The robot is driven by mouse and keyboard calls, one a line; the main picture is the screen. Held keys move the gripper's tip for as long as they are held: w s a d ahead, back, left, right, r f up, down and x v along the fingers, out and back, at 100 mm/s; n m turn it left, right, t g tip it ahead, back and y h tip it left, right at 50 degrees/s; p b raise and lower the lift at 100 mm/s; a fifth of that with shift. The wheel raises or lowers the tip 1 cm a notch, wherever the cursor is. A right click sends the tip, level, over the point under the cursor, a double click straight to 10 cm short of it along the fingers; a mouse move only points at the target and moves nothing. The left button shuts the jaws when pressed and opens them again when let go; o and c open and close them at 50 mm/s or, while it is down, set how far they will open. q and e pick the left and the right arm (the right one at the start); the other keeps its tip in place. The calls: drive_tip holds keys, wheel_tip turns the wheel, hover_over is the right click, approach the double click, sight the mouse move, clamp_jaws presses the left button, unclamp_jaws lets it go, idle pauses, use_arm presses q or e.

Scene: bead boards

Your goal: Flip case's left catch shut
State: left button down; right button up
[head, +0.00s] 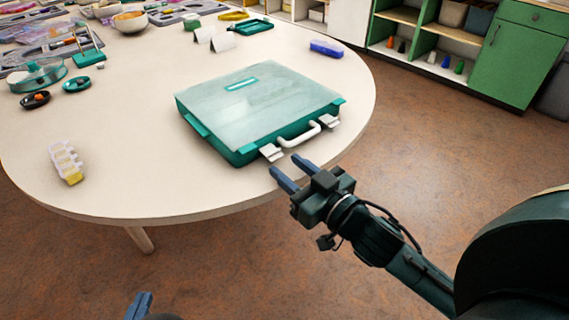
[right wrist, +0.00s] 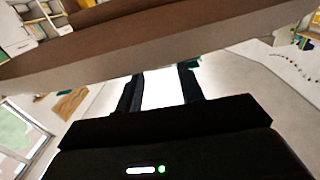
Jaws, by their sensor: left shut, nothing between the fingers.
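The case (head: 255,95) lies closed on the round table, with a pale translucent lid and a teal body. Its white handle (head: 300,134) is on the front side, facing my right arm. The left catch (head: 271,152) is a pale tab sticking outward from the front, left of the handle. The right catch (head: 328,121) sticks out in the same way. My right gripper (head: 288,172) is open and empty, just in front of and below the left catch, apparently apart from it. Its fingers also show spread in the right wrist view (right wrist: 160,92). My left gripper (head: 139,305) is shut and empty at the bottom edge.
The table (head: 120,140) has free room left of the case. A white and yellow block-like holder (head: 66,162) stands near its left front edge. A blue item (head: 326,48) lies behind the case. Small dishes, bowls and trays fill the far left. A green cabinet (head: 510,55) stands beyond.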

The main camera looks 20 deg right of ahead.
sight(271, 151)
drive_tip(key=shift+x, duration=1.15)
drive_tip(key=c, duration=0.7)
